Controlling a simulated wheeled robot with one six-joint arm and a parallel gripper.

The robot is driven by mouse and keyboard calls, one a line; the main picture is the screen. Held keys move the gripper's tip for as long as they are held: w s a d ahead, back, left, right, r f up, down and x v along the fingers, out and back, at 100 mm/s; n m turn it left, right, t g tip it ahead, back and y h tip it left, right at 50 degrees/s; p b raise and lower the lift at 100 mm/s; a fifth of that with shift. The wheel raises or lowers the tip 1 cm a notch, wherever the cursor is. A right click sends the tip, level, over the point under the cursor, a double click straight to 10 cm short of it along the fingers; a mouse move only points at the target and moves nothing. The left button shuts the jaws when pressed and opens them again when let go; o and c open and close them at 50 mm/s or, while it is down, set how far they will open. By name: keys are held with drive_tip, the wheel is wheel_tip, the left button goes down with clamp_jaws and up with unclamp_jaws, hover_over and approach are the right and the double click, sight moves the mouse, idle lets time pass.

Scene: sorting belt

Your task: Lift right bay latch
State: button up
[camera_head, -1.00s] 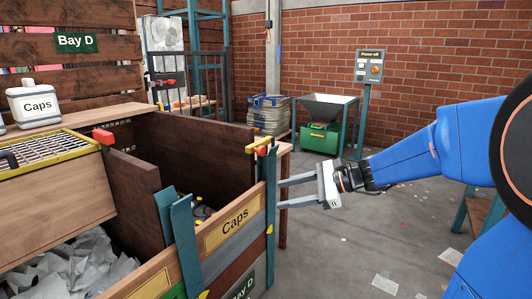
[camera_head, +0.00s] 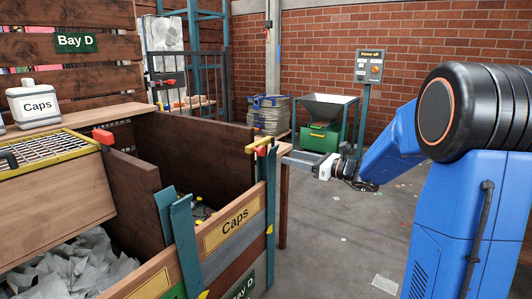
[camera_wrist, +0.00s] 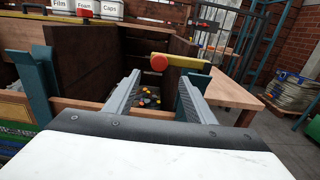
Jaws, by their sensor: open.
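The right bay latch is a yellow bar (camera_head: 262,145) with a red knob (camera_head: 261,151) on top of the teal corner post of the Caps bay. In the wrist view the yellow bar (camera_wrist: 185,62) runs sideways, its red knob (camera_wrist: 159,63) at the left end. My gripper (camera_head: 288,158) is open and empty, just right of the latch in the head view. In the wrist view its two fingers (camera_wrist: 160,85) point toward the latch, with the knob seen beyond and above the gap between them. No contact with the latch shows.
The Caps bay's wooden front wall (camera_head: 240,228) and teal posts (camera_head: 187,245) stand close by, with small caps inside. A wooden table edge (camera_wrist: 238,92) lies right of the latch. A hopper on a stand (camera_head: 325,110) is farther back. Open floor (camera_head: 345,230) lies right.

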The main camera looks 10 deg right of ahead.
sight(263, 150)
drive_tip(key=x, duration=1.2)
drive_tip(key=shift+w+a, duration=0.1)
drive_tip(key=shift+a, duration=0.05)
clamp_jaws()
